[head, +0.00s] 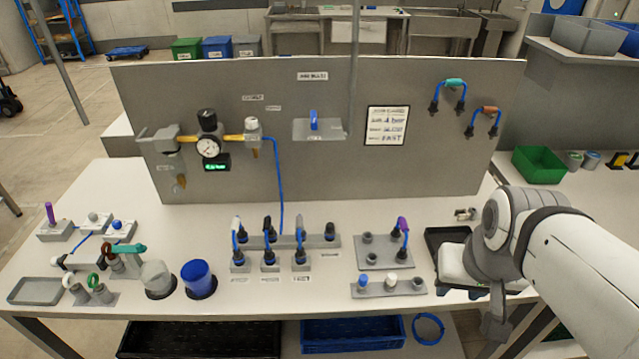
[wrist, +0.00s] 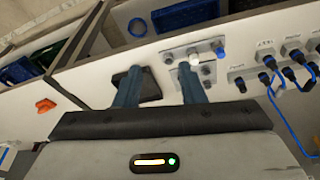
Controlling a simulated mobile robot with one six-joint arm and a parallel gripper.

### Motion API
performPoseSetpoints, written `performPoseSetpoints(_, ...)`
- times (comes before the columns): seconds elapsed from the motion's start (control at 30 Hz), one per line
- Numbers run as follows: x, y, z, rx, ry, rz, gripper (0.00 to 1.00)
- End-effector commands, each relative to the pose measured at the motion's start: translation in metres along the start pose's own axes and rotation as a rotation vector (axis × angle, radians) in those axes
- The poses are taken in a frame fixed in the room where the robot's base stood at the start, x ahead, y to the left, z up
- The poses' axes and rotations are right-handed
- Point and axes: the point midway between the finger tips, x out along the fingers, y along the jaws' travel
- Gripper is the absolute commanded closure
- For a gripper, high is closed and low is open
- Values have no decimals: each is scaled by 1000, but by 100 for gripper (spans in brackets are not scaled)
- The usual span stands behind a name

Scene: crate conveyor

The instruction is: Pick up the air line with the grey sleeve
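Several short blue air lines stand on the bench manifold (head: 326,241), at the middle front of the board. A line with a light grey or blue-grey sleeve (head: 300,236) is at its right socket, and one with a whitish sleeve (head: 236,224) is at its left. A dark-sleeved line (head: 267,224) is between them. The sleeve shades are hard to tell apart at this size. My gripper (head: 462,287) is above the bench's right side, well apart from these lines. In the wrist view my gripper (wrist: 160,82) has its fingers apart, with nothing between them.
A purple-sleeved line (head: 403,224) stands on a grey plate (head: 372,259) between manifold and gripper. Teal-sleeved (head: 454,83) and brown-sleeved (head: 489,109) lines hang on the board. A black tray (head: 435,236) lies beside my gripper. A blue cup (head: 198,279) stands left.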

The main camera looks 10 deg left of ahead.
Motion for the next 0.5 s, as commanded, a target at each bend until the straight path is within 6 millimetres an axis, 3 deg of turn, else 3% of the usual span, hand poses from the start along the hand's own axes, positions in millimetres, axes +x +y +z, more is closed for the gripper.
performPoseSetpoints(0.17,3,-8,-11,-11,4,-10,58)
performPoseSetpoints(0.27,11,-26,-35,-24,16,-29,58)
performPoseSetpoints(0.37,24,-62,-70,-56,36,-66,58)
performPoseSetpoints(0.5,50,-134,-116,-101,67,-130,58)
